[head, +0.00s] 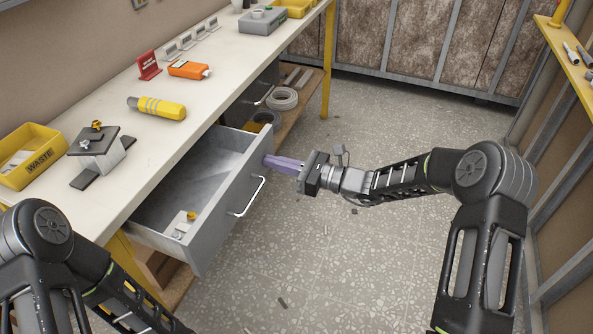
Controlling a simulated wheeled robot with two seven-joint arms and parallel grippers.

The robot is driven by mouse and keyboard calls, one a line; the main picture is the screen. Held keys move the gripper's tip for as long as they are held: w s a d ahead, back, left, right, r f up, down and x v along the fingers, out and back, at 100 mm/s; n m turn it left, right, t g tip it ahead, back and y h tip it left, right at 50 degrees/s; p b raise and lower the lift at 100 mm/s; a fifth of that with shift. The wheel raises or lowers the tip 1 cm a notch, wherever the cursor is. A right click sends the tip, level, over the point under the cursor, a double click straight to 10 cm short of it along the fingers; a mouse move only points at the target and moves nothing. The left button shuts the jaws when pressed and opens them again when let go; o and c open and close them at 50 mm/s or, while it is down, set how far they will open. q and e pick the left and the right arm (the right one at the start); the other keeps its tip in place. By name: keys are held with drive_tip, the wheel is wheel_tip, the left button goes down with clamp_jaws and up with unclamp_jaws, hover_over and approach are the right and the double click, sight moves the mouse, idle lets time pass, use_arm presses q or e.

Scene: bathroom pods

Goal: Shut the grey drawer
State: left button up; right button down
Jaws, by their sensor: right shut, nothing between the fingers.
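The grey drawer (209,235) stands pulled out from under the white workbench, with its front panel facing right. Its silver handle (247,197) is on the front panel. A small light-coloured item with a yellow knob (184,222) lies inside near the front corner. My right gripper (268,161) is shut and empty, its purple fingers pointing left. The fingertips are at the upper far end of the drawer front, above the handle; I cannot tell whether they touch it. My left arm comes in at the lower left, and its gripper is out of the picture.
A second dark drawer (250,98) sits farther back. The speckled floor (330,250) right of the drawer is mostly clear.

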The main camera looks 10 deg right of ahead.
drive_tip(key=b+x, duration=0.3)
drive_tip(key=x, duration=1.2)
drive_tip(key=shift+f, duration=0.1)
drive_tip(key=shift+w+a+b, duration=0.15)
drive_tip(key=shift+a+b, duration=0.05)
drive_tip(key=shift+b, duration=0.1)
use_arm(q)
wheel_tip(320, 180, down, 4)
drive_tip(key=shift+d+r, duration=0.1)
use_arm(e)
drive_tip(key=shift+r, duration=0.2)
use_arm(q)
drive_tip(key=shift+s, duration=0.1)
use_arm(e)
drive_tip(key=shift+a+r, duration=0.1)
drive_tip(key=shift+r, duration=0.05)
